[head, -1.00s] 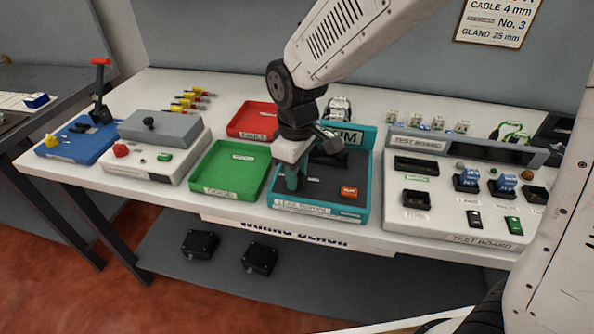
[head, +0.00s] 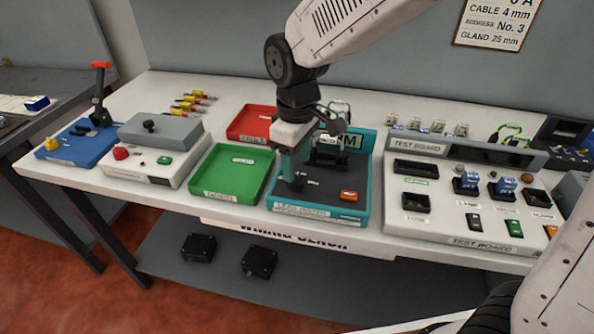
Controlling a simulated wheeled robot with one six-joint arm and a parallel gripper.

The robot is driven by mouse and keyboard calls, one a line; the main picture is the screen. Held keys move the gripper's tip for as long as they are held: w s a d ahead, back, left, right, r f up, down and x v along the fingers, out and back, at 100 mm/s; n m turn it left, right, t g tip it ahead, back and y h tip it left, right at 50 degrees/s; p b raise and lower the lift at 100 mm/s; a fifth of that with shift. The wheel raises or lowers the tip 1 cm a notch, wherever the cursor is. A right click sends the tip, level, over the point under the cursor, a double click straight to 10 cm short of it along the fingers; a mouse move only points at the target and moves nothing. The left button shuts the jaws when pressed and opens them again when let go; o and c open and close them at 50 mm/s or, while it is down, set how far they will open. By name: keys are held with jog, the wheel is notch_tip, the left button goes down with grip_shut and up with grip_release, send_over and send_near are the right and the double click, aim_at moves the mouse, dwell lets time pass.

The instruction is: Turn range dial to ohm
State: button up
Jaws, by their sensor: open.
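My gripper (head: 295,178) points down over the left part of the teal tray (head: 312,216). I cannot clearly make out the range dial or an ohm mark. A dark block (head: 326,157) stands at the back of the tray, partly behind my gripper. A small orange piece (head: 348,195) sits at the tray's right. A dark device (head: 562,130) stands at the back right; its face is too small to read.
The test board (head: 440,226) with switches and blue parts stands to the right. A green tray (head: 222,190) and a red tray (head: 251,121) are left of the teal one. A grey press box (head: 160,127) and a blue lever base (head: 66,152) stand farther left.

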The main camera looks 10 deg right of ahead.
aim_at(298, 177)
jog(key=shift+r, duration=1.8)
jog(key=shift+s, duration=0.1)
jog(key=s+d+r+m, duration=0.3)
jog(key=s+d+m, duration=0.2)
jog(key=s+d, duration=0.5)
jog(key=s+d+r+m+t, duration=0.1)
jog(key=s+d+r+m, duration=0.2)
jog(key=s+d+m, duration=0.3)
jog(key=s+d, duration=0.4)
jog(key=shift+d, duration=0.25)
